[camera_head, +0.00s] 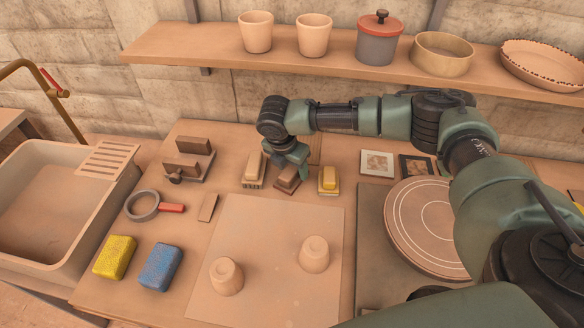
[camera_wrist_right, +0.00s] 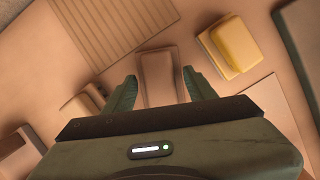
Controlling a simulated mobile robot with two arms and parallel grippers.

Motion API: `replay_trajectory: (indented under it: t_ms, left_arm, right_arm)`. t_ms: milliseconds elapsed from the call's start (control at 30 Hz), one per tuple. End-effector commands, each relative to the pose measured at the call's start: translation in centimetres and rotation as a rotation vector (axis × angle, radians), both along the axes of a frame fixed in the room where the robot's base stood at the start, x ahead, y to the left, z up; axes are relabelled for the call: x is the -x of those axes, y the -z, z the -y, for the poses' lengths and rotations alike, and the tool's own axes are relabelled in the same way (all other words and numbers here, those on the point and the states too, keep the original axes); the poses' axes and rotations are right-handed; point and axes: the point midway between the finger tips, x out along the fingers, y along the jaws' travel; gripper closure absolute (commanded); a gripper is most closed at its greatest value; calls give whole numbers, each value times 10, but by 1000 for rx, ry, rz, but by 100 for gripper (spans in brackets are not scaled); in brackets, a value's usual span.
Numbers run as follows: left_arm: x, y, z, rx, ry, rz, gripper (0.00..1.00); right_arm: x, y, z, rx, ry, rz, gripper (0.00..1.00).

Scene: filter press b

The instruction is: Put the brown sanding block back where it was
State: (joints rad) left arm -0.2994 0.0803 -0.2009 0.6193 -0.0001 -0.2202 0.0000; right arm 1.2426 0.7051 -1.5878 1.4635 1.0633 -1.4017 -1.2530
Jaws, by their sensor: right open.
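The brown sanding block (camera_head: 287,181) stands on the table in the middle of a short row of blocks. A tan block (camera_head: 253,172) is on its left and a yellow block (camera_head: 328,181) on its right. My right gripper (camera_head: 291,158) is just above the brown block and partly covers it. In the right wrist view the open fingers (camera_wrist_right: 160,76) are either side of the brown block (camera_wrist_right: 157,66), with visible gaps. The yellow block (camera_wrist_right: 236,44) shows there beyond the right finger. My left gripper is not in view.
A pale square board (camera_head: 265,290) with two upturned cups (camera_head: 226,277) lies in front. A round wheel (camera_head: 420,235) is at right. A yellow sponge (camera_head: 115,257), a blue sponge (camera_head: 159,266) and a sink (camera_head: 50,215) are at left. A shelf (camera_head: 220,60) with pots runs above.

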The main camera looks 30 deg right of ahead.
Motion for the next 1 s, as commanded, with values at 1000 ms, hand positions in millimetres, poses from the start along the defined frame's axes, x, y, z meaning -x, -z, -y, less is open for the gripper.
replay_trajectory:
  t_ms: [1000]
  left_arm:
    - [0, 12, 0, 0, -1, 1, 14]
  right_arm:
    - [16, -116, -29, 0, 1, 0, 44]
